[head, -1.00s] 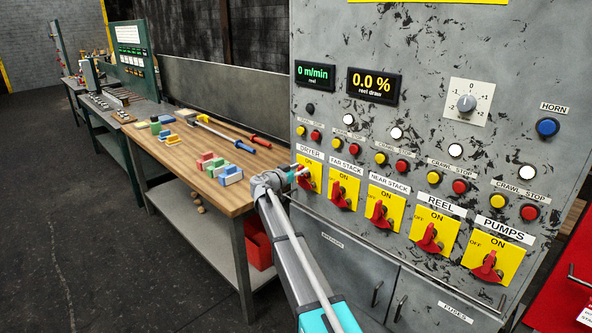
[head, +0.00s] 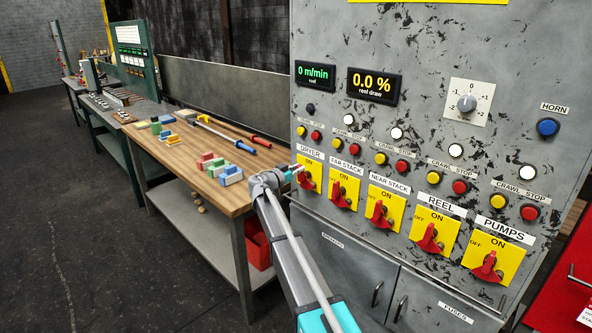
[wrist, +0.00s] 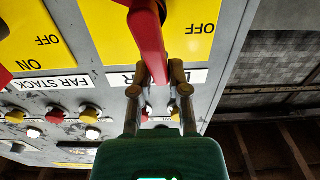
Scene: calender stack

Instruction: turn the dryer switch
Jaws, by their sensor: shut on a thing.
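The dryer switch is a red handle on a yellow plate (head: 312,167), at the left end of the switch row in the head view. Its red handle (wrist: 150,48) shows large in the wrist view, reaching down between the fingers. My gripper (wrist: 156,75) is shut on the end of that handle, one finger on each side. In the head view my gripper (head: 292,175) reaches the switch from the left, and it partly hides the handle. The fingers also cover part of the DRYER label in the wrist view.
The far stack switch (head: 342,192) sits close to the right, with more red switches beyond it. Push buttons (head: 316,135) are just above. A wooden bench (head: 185,150) with blocks and tools stands left of the cabinet. Cabinet doors with handles (head: 377,293) are below.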

